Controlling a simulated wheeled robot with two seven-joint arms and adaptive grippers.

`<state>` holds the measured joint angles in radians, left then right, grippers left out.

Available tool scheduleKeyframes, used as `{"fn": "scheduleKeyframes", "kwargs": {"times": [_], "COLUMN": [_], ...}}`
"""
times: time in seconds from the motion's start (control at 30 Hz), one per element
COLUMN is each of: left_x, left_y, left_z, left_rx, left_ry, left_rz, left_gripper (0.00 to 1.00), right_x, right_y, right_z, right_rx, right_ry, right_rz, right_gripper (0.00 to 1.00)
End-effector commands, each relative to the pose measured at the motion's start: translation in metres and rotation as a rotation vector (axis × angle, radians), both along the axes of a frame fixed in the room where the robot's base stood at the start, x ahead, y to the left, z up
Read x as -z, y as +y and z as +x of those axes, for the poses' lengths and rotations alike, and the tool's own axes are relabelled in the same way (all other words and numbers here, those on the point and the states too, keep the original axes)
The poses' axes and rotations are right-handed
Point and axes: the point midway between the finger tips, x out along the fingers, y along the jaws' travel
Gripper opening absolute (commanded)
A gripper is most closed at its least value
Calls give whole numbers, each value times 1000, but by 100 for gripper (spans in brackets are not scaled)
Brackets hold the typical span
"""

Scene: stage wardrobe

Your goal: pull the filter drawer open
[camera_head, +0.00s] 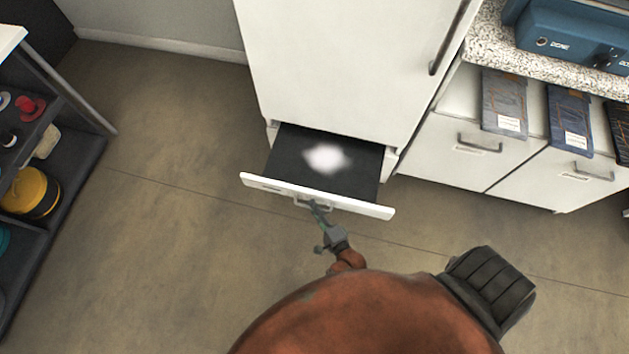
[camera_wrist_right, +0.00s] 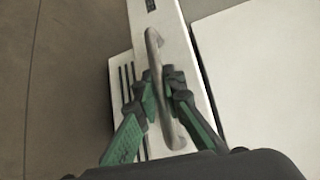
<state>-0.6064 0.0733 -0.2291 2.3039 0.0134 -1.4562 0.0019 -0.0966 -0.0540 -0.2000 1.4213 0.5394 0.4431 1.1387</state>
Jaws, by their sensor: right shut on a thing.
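The filter drawer (camera_head: 330,178) is pulled out at the bottom of a tall white cabinet (camera_head: 345,65). Its inside is dark, with a white fluffy patch (camera_head: 325,157) in it. My right gripper (camera_head: 318,208) is at the handle on the white drawer front (camera_head: 270,187). In the right wrist view the gripper (camera_wrist_right: 163,95) has one finger on each side of the curved handle (camera_wrist_right: 152,48) and is shut on it. The fingers hide part of the handle. My left gripper is not in view.
A dark shelf unit (camera_head: 82,150) with several jars and rolls stands at the left. White cupboards (camera_head: 465,165) with hanging fabric pieces (camera_head: 503,100) and a speckled counter (camera_head: 535,66) are at the right. The floor (camera_head: 190,215) around the drawer is clear.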

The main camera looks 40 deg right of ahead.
Motion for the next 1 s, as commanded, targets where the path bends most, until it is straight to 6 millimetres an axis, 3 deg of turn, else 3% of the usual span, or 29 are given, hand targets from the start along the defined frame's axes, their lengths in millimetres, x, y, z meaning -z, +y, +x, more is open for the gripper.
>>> {"fn": "scheduleKeyframes", "kwargs": {"times": [0.03, 0.07, 0.17, 0.47, 1.0], "left_x": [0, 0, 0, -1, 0], "left_y": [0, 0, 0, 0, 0], "left_z": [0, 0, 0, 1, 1], "left_rx": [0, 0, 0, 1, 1], "left_ry": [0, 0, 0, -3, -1], "left_rz": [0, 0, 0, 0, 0], "left_gripper": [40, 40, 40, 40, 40], "right_x": [0, 0, 0, 0, -9], "right_y": [0, 0, 0, 0, 4], "right_z": [0, 0, 0, -2, -70], "right_rx": [0, 0, 0, 0, -1], "right_ry": [1, 1, 1, 1, 4], "right_rz": [0, 0, 0, 0, -1], "right_gripper": [0, 11, 17, 17, 17]}}
